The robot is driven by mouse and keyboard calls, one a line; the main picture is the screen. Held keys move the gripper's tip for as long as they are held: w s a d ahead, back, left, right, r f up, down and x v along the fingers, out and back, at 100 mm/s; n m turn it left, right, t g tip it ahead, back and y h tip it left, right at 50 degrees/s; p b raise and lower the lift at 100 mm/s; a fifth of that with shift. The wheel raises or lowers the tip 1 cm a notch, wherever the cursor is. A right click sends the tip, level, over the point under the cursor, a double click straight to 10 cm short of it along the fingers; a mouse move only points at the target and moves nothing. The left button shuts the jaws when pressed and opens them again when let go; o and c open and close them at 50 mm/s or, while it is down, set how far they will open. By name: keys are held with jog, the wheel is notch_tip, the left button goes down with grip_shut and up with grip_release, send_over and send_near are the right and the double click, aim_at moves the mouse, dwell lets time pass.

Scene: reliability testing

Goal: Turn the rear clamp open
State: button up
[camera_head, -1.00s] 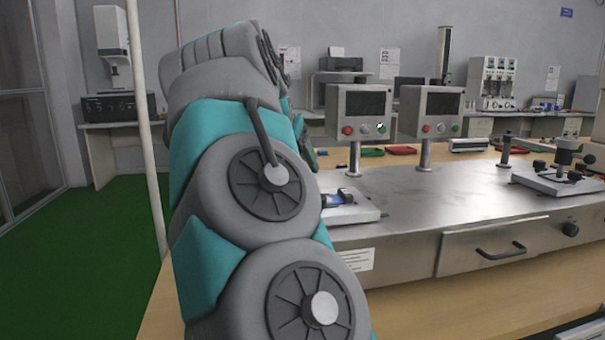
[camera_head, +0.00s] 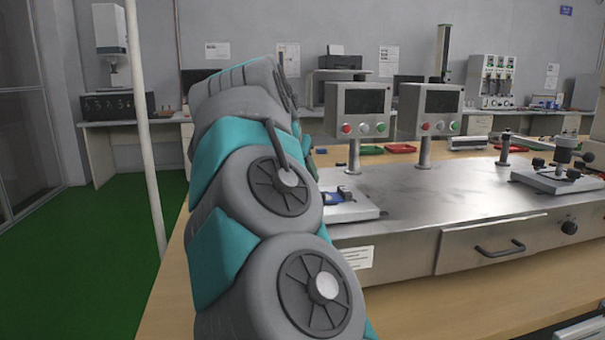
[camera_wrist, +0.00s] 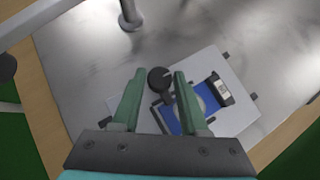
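In the wrist view, a pale fixture plate (camera_wrist: 238,118) carries a blue part (camera_wrist: 170,118) with a black-and-silver piece (camera_wrist: 223,92) at its right. A round black clamp knob (camera_wrist: 159,78) stands at the plate's upper left side. I cannot tell for certain whether it is the rear clamp. My gripper (camera_wrist: 159,73) is open, its two green fingers on either side of the knob in the picture; contact is not clear. In the head view the plate (camera_head: 352,211) and blue part (camera_head: 334,198) show beside my arm, which hides most of the gripper.
The fixture stands on a steel bench top (camera_head: 430,195) with a drawer (camera_head: 492,244) in front. Two monitor boxes (camera_head: 358,108) (camera_head: 430,108) on posts rise behind it. Another fixture (camera_head: 558,178) with a black knob stands at the right. A pale pole (camera_head: 145,130) stands left of my arm.

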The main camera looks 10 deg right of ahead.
grip_shut()
